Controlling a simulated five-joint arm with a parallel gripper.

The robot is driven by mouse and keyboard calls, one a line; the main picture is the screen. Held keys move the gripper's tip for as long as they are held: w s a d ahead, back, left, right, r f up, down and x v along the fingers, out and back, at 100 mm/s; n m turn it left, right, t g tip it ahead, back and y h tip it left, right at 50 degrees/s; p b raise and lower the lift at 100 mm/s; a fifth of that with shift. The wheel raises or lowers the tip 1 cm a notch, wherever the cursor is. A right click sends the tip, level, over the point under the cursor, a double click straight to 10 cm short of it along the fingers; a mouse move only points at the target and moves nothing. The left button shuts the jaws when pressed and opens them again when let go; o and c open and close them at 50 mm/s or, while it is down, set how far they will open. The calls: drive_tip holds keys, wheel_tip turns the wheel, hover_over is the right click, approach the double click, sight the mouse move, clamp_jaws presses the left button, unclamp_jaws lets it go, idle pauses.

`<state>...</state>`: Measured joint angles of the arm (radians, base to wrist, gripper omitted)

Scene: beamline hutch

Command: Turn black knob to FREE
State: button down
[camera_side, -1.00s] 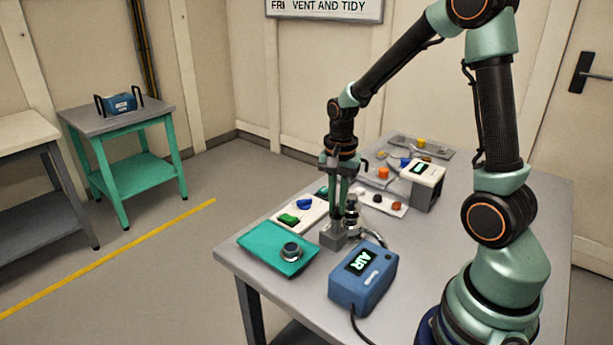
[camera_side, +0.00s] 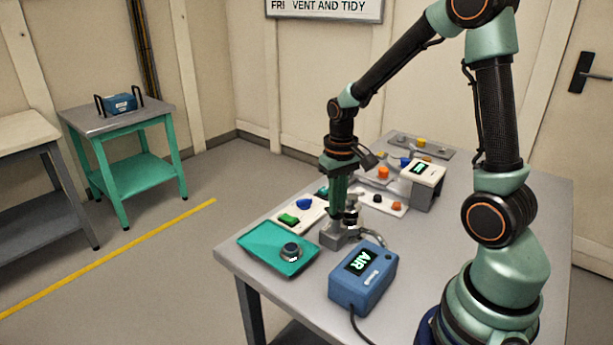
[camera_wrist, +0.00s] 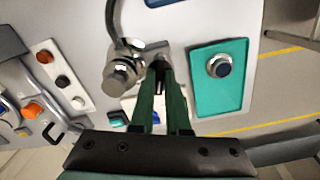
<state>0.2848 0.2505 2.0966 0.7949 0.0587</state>
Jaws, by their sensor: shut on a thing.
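My gripper (camera_side: 338,220) points straight down at a grey block (camera_side: 335,243) near the front of the grey table. Its green fingers are shut on the black knob on top of this block. The fingers hide nearly all of the knob in the side view. In the wrist view the fingertips (camera_wrist: 161,72) meet over the block, and only a small dark bit shows between them. I cannot read any FREE mark or see where the knob points.
A metal fitting (camera_wrist: 122,72) with a hose stands close beside my fingers. A teal tray (camera_side: 258,242) with a dark round piece (camera_side: 291,251) lies left. A blue box (camera_side: 362,280) reading AIR stands front right. Panels with coloured buttons (camera_side: 304,204) lie behind.

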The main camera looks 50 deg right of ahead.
drive_tip(key=shift+n, duration=1.3)
drive_tip(key=c, duration=0.9)
unclamp_jaws()
wheel_tip(320, 180, up, 12)
drive_tip(key=shift+r, duration=0.15)
drive_tip(key=s+a+r+n+t, duration=0.1)
drive_tip(key=s+a+t, duration=0.4)
drive_tip(key=a, duration=0.5)
drive_tip(key=shift+s+r+t, duration=0.3)
drive_tip(key=shift+s+r, duration=0.2)
drive_tip(key=shift+r, duration=0.35)
